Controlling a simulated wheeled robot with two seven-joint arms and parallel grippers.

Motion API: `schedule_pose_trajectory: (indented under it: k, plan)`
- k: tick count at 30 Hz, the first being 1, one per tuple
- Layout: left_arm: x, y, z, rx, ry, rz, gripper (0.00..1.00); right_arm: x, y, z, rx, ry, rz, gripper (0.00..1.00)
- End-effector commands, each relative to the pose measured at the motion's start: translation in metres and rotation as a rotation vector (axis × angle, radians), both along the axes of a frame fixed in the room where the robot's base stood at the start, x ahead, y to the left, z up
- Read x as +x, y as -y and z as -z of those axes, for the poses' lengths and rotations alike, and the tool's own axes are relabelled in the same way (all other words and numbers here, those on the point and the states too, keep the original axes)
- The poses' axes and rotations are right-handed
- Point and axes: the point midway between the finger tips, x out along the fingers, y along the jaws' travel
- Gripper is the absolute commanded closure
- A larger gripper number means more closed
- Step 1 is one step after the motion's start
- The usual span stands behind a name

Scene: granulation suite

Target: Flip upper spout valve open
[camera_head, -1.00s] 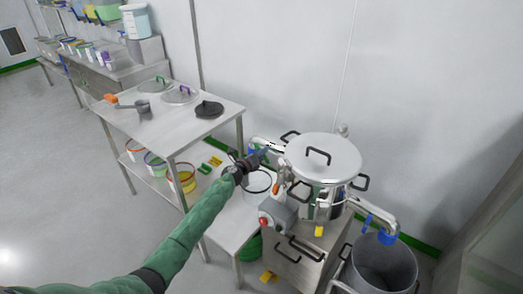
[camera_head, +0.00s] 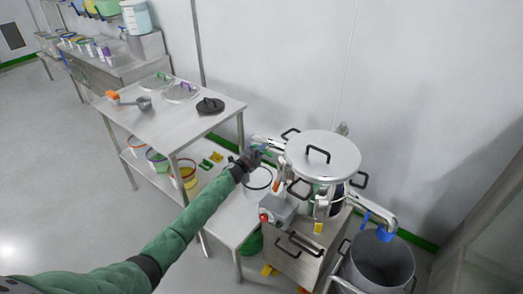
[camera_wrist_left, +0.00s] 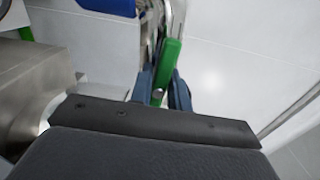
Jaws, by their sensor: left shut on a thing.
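The steel sifter drum with its round lid (camera_head: 325,155) stands at centre right. Its upper spout (camera_head: 266,139) points left from the drum; its lower spout (camera_head: 372,208), with blue parts, points down to the right over a grey bin. My left gripper (camera_head: 260,148) is at the upper spout and hides most of its valve. In the left wrist view the blue fingers are shut on a green valve handle (camera_wrist_left: 168,68), which stands upright beside a shiny steel pipe (camera_wrist_left: 178,14). My right gripper is not in view.
A white bucket (camera_head: 258,181) stands below the upper spout on a low steel table. A steel table (camera_head: 200,122) with lids and a scoop is to the left. The grey bin (camera_head: 378,262) stands at the lower right. Floor at left is clear.

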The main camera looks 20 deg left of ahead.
Motion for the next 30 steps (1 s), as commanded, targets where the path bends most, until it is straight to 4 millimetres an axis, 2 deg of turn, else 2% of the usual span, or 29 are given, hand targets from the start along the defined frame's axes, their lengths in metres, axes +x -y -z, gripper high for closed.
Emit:
schedule_pose_trajectory:
  k: [18, 19, 22, 30]
  plan:
    - [-0.0005, -0.0011, 0.0019, -0.04, -0.017, -0.001, 1.0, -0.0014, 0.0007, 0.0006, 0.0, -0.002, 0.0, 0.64]
    - [-0.0005, -0.0011, 0.0019, -0.039, -0.016, -0.001, 0.8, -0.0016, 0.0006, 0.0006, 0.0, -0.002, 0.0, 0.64]
    - [-0.0004, -0.0009, 0.0017, -0.039, -0.016, -0.001, 0.6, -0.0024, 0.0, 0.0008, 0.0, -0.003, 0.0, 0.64]
    - [-0.0005, -0.0005, 0.0012, -0.039, -0.015, 0.0, 0.6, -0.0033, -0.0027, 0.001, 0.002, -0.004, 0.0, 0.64]
